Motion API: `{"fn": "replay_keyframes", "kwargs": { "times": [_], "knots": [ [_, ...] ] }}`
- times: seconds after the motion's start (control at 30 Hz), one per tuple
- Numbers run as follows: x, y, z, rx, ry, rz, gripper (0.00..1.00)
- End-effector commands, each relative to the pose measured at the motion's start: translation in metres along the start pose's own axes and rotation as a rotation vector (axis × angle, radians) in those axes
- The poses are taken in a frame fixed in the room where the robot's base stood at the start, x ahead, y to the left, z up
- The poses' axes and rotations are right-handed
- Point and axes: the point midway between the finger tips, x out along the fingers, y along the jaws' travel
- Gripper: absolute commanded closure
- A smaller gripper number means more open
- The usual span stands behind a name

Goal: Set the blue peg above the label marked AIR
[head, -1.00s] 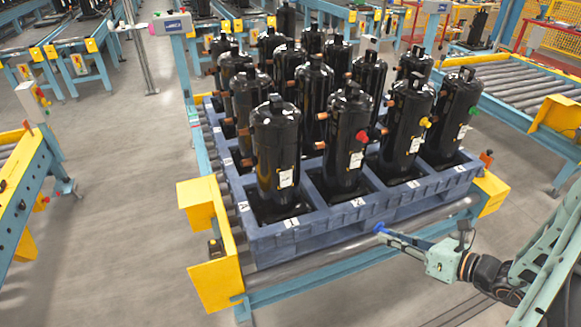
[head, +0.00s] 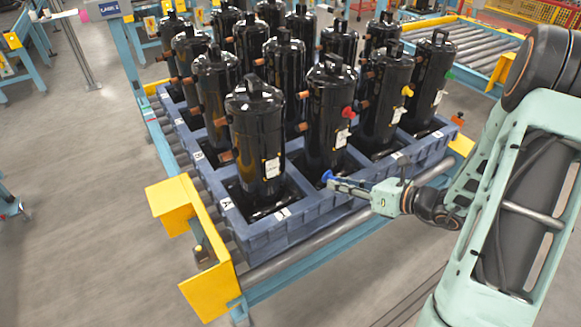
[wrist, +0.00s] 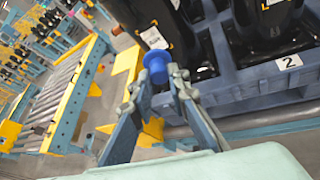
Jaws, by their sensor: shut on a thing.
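The blue peg (head: 328,176) is held at the tip of my gripper (head: 340,184) in the head view, in front of the front row of black compressors. In the wrist view the blue peg (wrist: 156,68) has its round end facing away from me, and my gripper (wrist: 158,88) is shut on it. Behind it stand a front compressor (head: 257,130) and its neighbour (head: 328,115), each with a white label too small to read. I cannot make out the word AIR on any label.
A red plug (head: 348,112), a yellow plug (head: 407,91) and a green plug (head: 450,75) sit on neighbouring compressors. The blue pallet (head: 300,232) has marked tags on its rim, one reading 2 (wrist: 288,62). A yellow corner guard (head: 210,285) stands at the front left.

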Motion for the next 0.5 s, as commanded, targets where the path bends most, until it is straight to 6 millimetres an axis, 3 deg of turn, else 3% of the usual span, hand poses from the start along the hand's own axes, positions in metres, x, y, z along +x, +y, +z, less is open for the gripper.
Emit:
{"fn": "replay_keyframes", "kwargs": {
  "times": [0.03, 0.2, 0.5],
  "knots": [
    [0.018, 0.001, -0.003, -0.005, -0.006, -0.007, 1.00],
    [0.055, 0.016, 0.021, 0.018, -0.026, -0.064, 1.00],
    [0.088, 0.053, 0.050, 0.053, -0.050, -0.135, 1.00]
  ]
}}
